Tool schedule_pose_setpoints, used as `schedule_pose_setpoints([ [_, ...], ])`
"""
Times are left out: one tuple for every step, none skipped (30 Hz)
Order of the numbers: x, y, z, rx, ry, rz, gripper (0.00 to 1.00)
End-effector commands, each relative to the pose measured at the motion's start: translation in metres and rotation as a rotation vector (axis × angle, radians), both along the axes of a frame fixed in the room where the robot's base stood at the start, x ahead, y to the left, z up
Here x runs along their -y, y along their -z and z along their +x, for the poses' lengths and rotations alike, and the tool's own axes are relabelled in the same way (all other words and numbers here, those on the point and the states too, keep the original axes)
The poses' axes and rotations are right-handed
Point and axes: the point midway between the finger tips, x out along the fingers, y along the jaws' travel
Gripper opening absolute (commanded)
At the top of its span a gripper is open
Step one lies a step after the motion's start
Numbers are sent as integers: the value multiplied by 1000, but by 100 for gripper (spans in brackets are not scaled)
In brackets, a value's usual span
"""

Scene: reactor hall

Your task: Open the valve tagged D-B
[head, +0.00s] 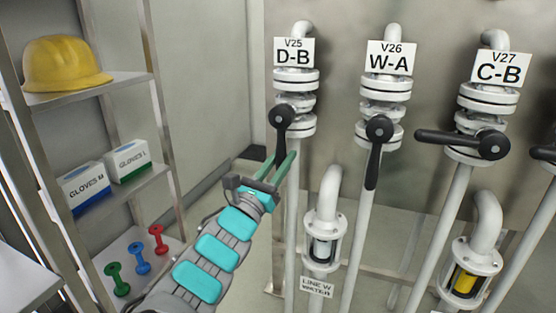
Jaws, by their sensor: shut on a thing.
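The valve tagged D-B (293,54) is at upper centre, with V25 above the letters on its white tag. Its black lever (281,122) hangs from the round hub and points down, roughly along the white pipe. My gripper (279,167), with green fingers, reaches up from the lower left and is shut on the lower part of this lever. The fingers hide part of the lever's end.
The W-A valve lever (373,155) close to the right points down. The C-B lever (462,140) lies across its pipe. Sight glasses (323,235) stand below. A shelf (140,190) with a yellow helmet (62,65) and glove boxes is at left.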

Motion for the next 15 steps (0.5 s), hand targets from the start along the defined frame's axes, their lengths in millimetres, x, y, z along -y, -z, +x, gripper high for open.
schedule_pose_setpoints([
  [2, 1, 0, -3, 2, -2, 0],
  [2, 1, 0, -4, 3, -3, 0],
  [2, 1, 0, -5, 3, -5, 0],
  [2, 1, 0, -5, 3, -5, 0],
  [2, 1, 0, -5, 3, -5, 0],
  [2, 1, 0, -5, 3, -5, 0],
  [2, 1, 0, -5, 3, -5, 0],
  [2, 1, 0, -4, 3, -5, 0],
  [2, 1, 0, -4, 4, -5, 0],
  [2, 1, 0, -4, 4, -5, 0],
  [2, 1, 0, -4, 4, -5, 0],
  [2, 1, 0, -4, 4, -5, 0],
  [2, 1, 0, -4, 4, -5, 31],
  [2, 1, 0, -4, 4, -5, 34],
  [2, 1, 0, -4, 4, -5, 39],
])
